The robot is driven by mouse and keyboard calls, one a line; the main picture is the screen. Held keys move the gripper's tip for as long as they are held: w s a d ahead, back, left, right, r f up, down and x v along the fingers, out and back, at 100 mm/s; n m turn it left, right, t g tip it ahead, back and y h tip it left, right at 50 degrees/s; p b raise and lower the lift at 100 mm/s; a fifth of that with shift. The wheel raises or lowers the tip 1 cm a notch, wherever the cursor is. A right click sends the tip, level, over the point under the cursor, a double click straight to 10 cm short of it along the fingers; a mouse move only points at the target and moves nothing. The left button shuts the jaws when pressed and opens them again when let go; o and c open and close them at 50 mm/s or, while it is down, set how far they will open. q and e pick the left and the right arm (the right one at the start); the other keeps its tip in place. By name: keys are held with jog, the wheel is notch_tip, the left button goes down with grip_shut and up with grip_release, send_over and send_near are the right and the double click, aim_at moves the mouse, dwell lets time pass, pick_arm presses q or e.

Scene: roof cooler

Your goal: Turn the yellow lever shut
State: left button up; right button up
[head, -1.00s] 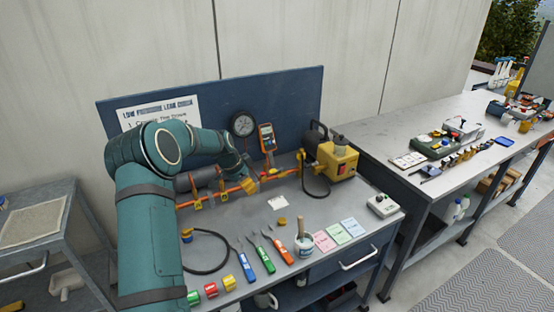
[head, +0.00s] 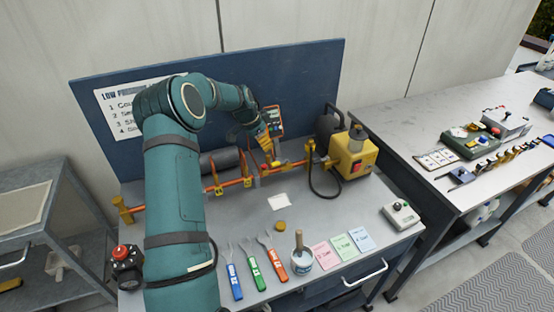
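A yellow part that looks like the lever (head: 264,140) rises above the pipe, left of the yellow pump unit. It is small and partly covered, so its exact angle is unclear. My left arm reaches over the bench from the left. My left gripper (head: 260,132) is at this yellow part, pointing down at the pipe. Its fingers are too small and hidden to show whether they are open or touching. My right gripper is not in view.
The yellow pump (head: 353,154) with its black hose stands right of the pipe. A second bench (head: 410,127) stands right.

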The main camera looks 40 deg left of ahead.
aim_at(276, 162)
pick_arm(q)
jog(key=x, duration=1.1)
jog(key=shift+w+f, duration=0.15)
jog(key=shift+f, duration=0.25)
jog(key=shift+c, duration=0.4)
grip_shut()
